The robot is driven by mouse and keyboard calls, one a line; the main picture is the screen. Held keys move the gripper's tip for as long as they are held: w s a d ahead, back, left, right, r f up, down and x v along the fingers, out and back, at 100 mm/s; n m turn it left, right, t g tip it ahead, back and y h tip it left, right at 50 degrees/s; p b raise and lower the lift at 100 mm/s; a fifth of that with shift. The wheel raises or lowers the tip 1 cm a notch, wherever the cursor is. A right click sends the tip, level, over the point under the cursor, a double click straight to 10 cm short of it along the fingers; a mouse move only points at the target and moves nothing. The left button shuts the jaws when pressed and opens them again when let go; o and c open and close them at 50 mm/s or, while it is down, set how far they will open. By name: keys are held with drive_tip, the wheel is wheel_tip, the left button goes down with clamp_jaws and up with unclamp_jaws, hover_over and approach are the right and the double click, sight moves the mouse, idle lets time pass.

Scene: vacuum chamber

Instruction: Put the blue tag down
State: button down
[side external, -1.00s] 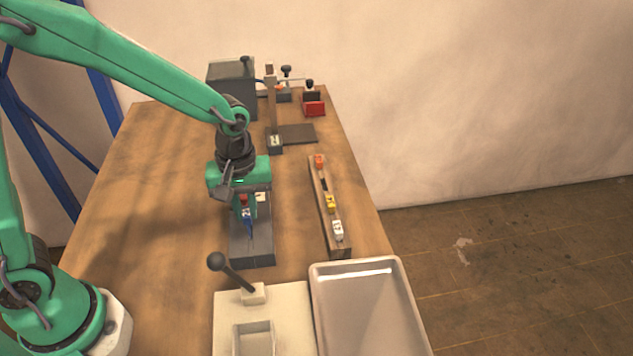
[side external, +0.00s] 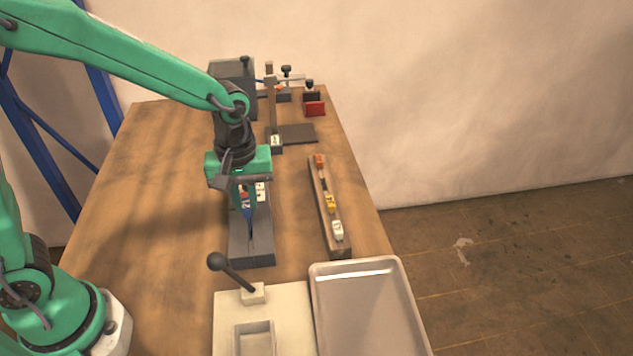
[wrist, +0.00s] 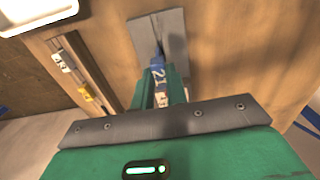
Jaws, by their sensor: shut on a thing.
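The blue tag (side external: 248,212) is between the fingers of my gripper (side external: 246,200), over the long dark grey block (side external: 251,249). In the wrist view, the green fingers (wrist: 157,88) are shut on the blue tag (wrist: 157,62), and white marks show on it. Its narrow blue end points along the slot in the grey block (wrist: 172,20). I cannot tell whether the tag touches the block. The fingers partly hide the tag in the side view.
A wooden rail (side external: 319,192) to the right holds orange, yellow (side external: 330,203) and white (side external: 338,230) tags. A metal tray (side external: 365,320) and a pale plate with a black-knobbed lever (side external: 217,262) stand in front. Fixtures (side external: 232,75) stand at the back. The left table is clear.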

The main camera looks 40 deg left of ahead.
drive_tip(key=s+d+r, duration=0.2)
drive_tip(key=s+d, duration=0.1)
drive_tip(key=d, duration=1.3)
drive_tip(key=s+d+r, duration=0.3)
drive_tip(key=s+d, duration=0.8)
drive_tip(key=d, duration=0.4)
approach(368, 332)
drive_tip(key=shift+f+m, duration=0.3)
drive_tip(key=shift+f, duration=1.15)
drive_tip(key=shift+f, duration=0.15)
drive_tip(key=c, duration=1.4)
unclamp_jaws()
